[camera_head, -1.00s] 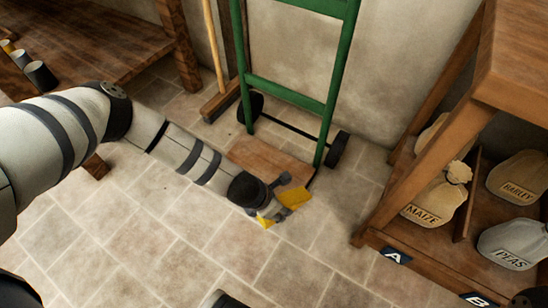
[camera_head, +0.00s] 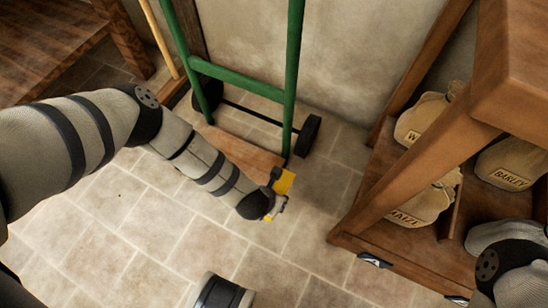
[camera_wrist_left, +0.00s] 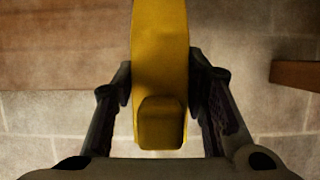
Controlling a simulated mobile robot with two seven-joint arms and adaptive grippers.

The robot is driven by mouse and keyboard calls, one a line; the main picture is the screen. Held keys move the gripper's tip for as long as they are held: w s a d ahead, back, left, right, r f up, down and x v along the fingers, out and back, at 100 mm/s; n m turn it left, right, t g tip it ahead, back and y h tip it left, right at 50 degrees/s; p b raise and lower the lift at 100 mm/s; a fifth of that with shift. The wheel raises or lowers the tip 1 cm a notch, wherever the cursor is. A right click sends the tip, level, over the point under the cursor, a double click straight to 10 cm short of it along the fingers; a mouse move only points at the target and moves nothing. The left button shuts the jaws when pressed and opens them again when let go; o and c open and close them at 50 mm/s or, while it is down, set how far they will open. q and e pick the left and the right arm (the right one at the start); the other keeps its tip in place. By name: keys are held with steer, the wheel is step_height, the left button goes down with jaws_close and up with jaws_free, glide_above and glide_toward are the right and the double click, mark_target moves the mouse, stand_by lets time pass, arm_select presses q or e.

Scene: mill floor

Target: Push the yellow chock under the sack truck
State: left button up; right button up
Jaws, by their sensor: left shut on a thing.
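The yellow chock (camera_head: 284,181) is held between the fingers of my left gripper (camera_head: 276,203), low over the floor beside the front right corner of the sack truck's wooden plate (camera_head: 240,152). In the left wrist view the chock (camera_wrist_left: 160,45) runs straight ahead between both fingers, which press its sides. The green sack truck (camera_head: 291,70) stands upright near the wall, its dark right wheel (camera_head: 307,135) just beyond the chock. I cannot tell whether the chock touches the floor or truck.
A wooden shelf (camera_head: 380,205) with labelled sacks (camera_head: 423,205) stands to the right. A broom handle (camera_head: 160,40) leans behind the truck at left, and a wooden bench (camera_head: 50,45) is at upper left.

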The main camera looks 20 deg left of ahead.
mark_target(288, 173)
arm_select(q)
step_height(288, 173, down, 7)
steer(key=b, duration=0.5)
steer(key=shift+f, duration=0.1)
steer(key=shift+w+f+b, duration=0.15)
steer(key=shift+w+b, duration=0.2)
steer(key=w+b, duration=0.1)
steer(key=w, duration=0.3)
steer(key=w+b, duration=0.2)
steer(key=w, duration=0.2)
steer(key=shift+w+r, duration=0.2)
steer(key=shift+w, duration=0.05)
jaws_close()
steer(key=shift+w+a+b, duration=0.1)
steer(key=shift+w+b, duration=0.2)
steer(key=shift+w, duration=0.15)
arm_select(e)
step_height(288, 173, down, 7)
steer(key=s+g, duration=0.1)
steer(key=shift+a, duration=0.2)
arm_select(q)
steer(key=shift+a+f, duration=0.1)
steer(key=shift+f, duration=0.05)
arm_select(e)
steer(key=shift+r, duration=0.15)
arm_select(q)
steer(key=shift+w, duration=1.15)
steer(key=o, duration=1.4)
jaws_free()
